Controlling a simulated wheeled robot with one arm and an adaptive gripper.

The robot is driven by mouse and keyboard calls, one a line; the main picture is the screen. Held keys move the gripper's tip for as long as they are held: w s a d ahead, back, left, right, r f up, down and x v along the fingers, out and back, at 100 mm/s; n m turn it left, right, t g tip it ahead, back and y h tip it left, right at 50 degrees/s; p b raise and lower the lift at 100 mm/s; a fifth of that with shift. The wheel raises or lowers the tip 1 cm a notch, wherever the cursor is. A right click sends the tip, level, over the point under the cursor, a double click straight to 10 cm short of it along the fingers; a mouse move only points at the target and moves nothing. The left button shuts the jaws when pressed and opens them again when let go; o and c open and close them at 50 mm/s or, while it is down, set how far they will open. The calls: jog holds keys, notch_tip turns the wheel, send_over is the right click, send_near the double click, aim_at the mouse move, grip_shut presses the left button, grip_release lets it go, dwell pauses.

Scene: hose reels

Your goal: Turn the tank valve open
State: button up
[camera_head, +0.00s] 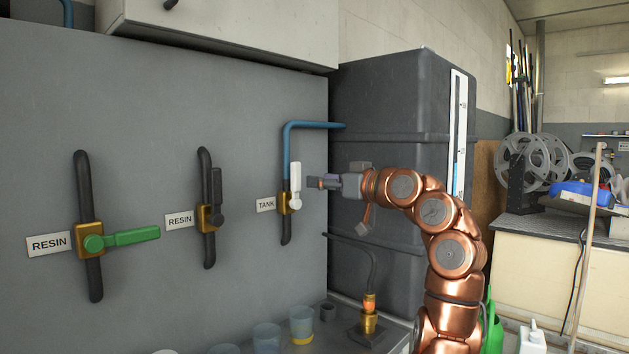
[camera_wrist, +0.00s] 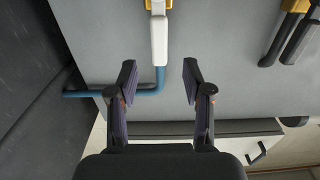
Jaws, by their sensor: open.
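The tank valve has a white lever handle (camera_head: 296,180) on a brass body (camera_head: 284,201), beside a label reading TANK (camera_head: 265,204). The lever points up, in line with the vertical pipe. In the wrist view the white lever (camera_wrist: 159,40) hangs down from its brass body at the top of the picture. My gripper (camera_head: 318,183) is just right of the lever in the head view. In the wrist view my gripper (camera_wrist: 158,78) has its two fingers spread apart, with the lever's free end beyond and between them. No contact shows.
Two RESIN valves stand to the left, one with a green lever (camera_head: 130,237) pointing right, one with a black lever (camera_head: 217,188) pointing up. A blue pipe (camera_head: 310,125) runs to the dark tank (camera_head: 385,100). Cups (camera_head: 302,322) stand on the bench below.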

jog(key=shift+v, duration=1.2)
